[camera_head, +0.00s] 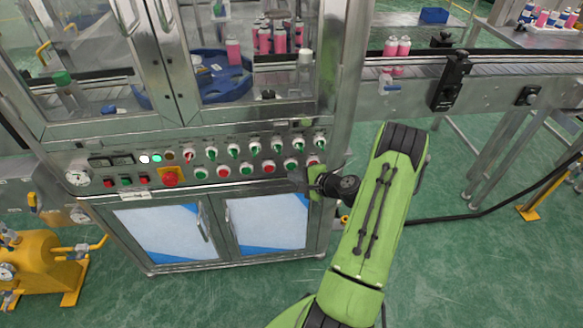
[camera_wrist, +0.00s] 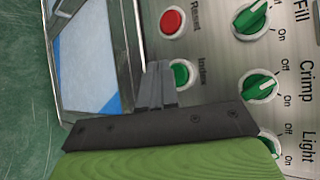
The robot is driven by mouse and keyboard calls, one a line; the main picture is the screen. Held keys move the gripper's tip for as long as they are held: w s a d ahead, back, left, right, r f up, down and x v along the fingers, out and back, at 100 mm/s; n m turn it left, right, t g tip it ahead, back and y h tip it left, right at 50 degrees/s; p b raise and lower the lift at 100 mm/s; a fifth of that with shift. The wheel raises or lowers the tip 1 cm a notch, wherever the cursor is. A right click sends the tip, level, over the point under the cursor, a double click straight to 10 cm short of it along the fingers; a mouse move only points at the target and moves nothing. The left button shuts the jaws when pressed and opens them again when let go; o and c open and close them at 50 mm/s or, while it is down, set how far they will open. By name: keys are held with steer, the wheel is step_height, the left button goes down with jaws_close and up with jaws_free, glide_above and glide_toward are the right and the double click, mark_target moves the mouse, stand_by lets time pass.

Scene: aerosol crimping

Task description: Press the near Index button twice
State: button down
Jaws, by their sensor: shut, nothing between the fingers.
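The Index button (camera_wrist: 182,72) is a round green push button in a pale ring, with "Index" printed beside it in the wrist view. In the head view it appears to be the green button (camera_head: 290,163) near the right end of the lower button row. My gripper (camera_wrist: 157,68) is shut and empty. Its fingertips overlap the button's left edge in the wrist view; whether they touch it I cannot tell. In the head view my gripper (camera_head: 297,180) reaches the panel's right end from the right, just below the button row.
A red Reset button (camera_wrist: 172,22) sits beside the Index button. Green Crimp (camera_wrist: 259,87) and Fill (camera_wrist: 252,17) switches lie in the row above. A red emergency stop (camera_head: 170,177) is farther left. Cabinet doors (camera_head: 265,222) lie below the panel; a conveyor (camera_head: 500,75) runs right.

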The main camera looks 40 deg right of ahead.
steer(key=s+a, duration=0.1)
steer(key=s, duration=0.1)
steer(key=s+a+b, duration=0.1)
steer(key=s, duration=0.1)
steer(key=shift+a, duration=0.4)
stand_by(0.7)
steer(key=w+a+r+n+g+y+p, duration=0.1)
steer(key=a+r+n+g+y+p, duration=0.35)
steer(key=a+r+n, duration=1)
steer(key=s+a+r+n+g+h+p, duration=0.1)
steer(key=s+a+r+n+h+p, duration=0.2)
steer(key=s+r, duration=0.6)
steer(key=s+a+r+n+g+h+p, duration=0.2)
steer(key=s+a+r+n+h, duration=0.1)
steer(key=s+a+r, duration=0.5)
steer(key=shift+s+r+p, duration=0.4)
steer(key=shift+s+r, duration=0.4)
steer(key=shift+s, duration=0.15)
